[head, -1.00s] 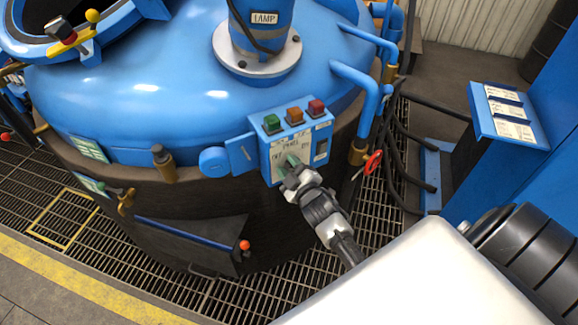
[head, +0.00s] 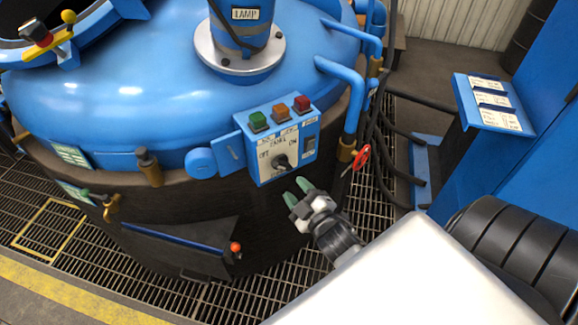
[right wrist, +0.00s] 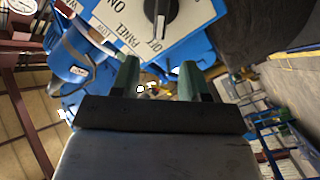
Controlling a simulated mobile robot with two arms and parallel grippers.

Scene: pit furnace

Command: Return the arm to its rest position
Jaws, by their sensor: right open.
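My right gripper (head: 297,191) is open and empty, with two green fingertips pointing at the furnace. It is just below and in front of the blue control panel (head: 252,162), apart from it. In the right wrist view the open fingers (right wrist: 160,80) show below the panel's black rotary knob (right wrist: 160,8). My left gripper is in neither view.
The blue furnace (head: 120,95) fills the left and middle. A red valve wheel (head: 362,158) and black hoses (head: 375,125) are to the right of the panel. A lever with an orange ball (head: 235,247) sticks out below. A blue desk with label cards (head: 493,100) stands at right.

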